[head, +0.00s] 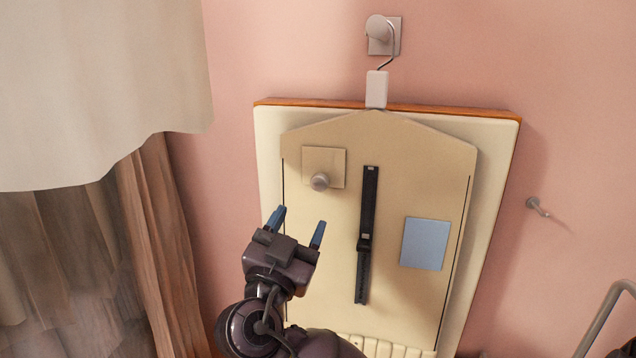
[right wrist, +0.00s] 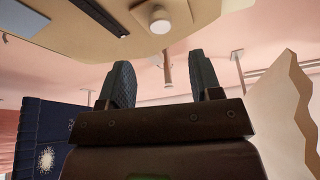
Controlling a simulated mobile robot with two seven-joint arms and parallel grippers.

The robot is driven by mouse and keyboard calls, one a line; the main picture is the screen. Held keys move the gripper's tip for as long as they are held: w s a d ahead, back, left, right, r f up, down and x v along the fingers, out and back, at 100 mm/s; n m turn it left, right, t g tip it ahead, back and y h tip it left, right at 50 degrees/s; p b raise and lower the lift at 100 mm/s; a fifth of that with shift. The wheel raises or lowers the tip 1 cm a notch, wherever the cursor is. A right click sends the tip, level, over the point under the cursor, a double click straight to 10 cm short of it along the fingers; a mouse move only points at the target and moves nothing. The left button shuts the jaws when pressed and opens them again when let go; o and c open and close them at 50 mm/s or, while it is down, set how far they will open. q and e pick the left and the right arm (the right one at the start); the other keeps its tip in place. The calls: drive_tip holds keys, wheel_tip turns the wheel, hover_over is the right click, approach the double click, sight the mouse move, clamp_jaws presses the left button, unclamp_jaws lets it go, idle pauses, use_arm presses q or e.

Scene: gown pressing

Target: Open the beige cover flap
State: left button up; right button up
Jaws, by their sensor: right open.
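The beige cover flap (head: 410,160) lies flat against a cream board (head: 495,150) on the pink wall. Its top edge is peaked. A grey knob (head: 320,182) on a square plate (head: 324,160) sits at its upper left; the knob also shows in the right wrist view (right wrist: 160,20). A dark strap (head: 369,205) and a pale blue patch (head: 425,243) are on the flap. My right gripper (head: 298,227) is open and empty, below and left of the knob and apart from it; its two fingers show in the right wrist view (right wrist: 162,85). My left gripper is out of view.
A wall hook (head: 380,33) above the board has a wire down to a pale tag (head: 376,88) at the flap's peak. A small peg (head: 538,207) is on the wall at right. A pale curtain (head: 100,80) and brown drapes (head: 160,250) fill the left.

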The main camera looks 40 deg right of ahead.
sight(318, 185)
drive_tip(key=p+x, duration=0.2)
drive_tip(key=x, duration=0.5)
drive_tip(key=shift+w+d+r+p, duration=0.2)
drive_tip(key=shift+w+d+p, duration=0.1)
drive_tip(key=shift+w+d, duration=0.15)
drive_tip(key=shift+d, duration=0.15)
drive_tip(key=c, duration=0.6)
clamp_jaws()
